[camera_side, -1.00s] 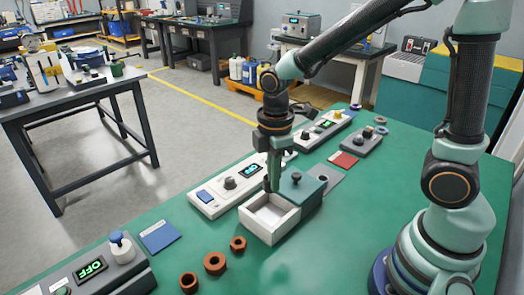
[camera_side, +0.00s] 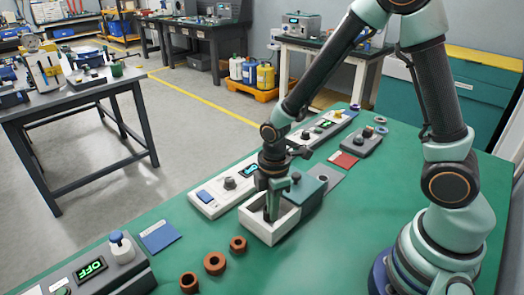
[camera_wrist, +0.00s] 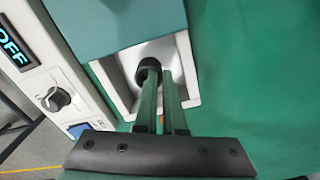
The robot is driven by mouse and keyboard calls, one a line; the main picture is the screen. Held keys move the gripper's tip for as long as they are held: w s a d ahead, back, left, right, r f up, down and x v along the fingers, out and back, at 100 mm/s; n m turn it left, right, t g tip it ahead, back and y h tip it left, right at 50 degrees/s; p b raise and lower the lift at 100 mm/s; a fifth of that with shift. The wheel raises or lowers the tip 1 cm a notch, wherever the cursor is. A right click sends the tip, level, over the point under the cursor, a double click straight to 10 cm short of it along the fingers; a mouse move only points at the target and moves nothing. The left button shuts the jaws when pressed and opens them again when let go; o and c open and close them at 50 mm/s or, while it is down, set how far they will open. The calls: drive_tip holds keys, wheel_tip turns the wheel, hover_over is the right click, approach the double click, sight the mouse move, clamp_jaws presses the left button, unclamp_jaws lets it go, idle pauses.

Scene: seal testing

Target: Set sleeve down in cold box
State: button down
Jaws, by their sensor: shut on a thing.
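The cold box (camera_side: 256,229) is a white open-topped tray joined to a teal block, standing on the green table in the side view. My gripper (camera_side: 270,213) points down into the box's open part. In the wrist view my gripper (camera_wrist: 160,78) is shut on the sleeve (camera_wrist: 149,66), a small dark ring at the fingertips. The sleeve is low inside the box, over its pale floor. I cannot tell whether it touches the floor. In the side view it is hidden.
A white control unit (camera_side: 212,200) with a knob and display stands close along the box's left. Several brown rings (camera_side: 215,263) lie in front of the box. A blue pad (camera_side: 160,236) lies to the left, and a red pad (camera_side: 343,160) behind to the right.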

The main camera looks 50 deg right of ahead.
drive_tip(key=c, duration=1.4)
unclamp_jaws()
drive_tip(key=shift+f, duration=0.15)
drive_tip(key=o, duration=0.4)
drive_tip(key=s+d+r+m+t, duration=0.2)
drive_tip(key=r+m, duration=0.4)
drive_tip(key=r, duration=0.5)
drive_tip(key=s+d+r+m+t, duration=0.2)
drive_tip(key=r+m, duration=0.5)
drive_tip(key=r, duration=0.4)
drive_tip(key=shift+d+r+t, duration=0.15)
drive_tip(key=shift+d+t, duration=0.65)
drive_tip(key=shift+d, duration=0.2)
drive_tip(key=shift+s, duration=0.1)
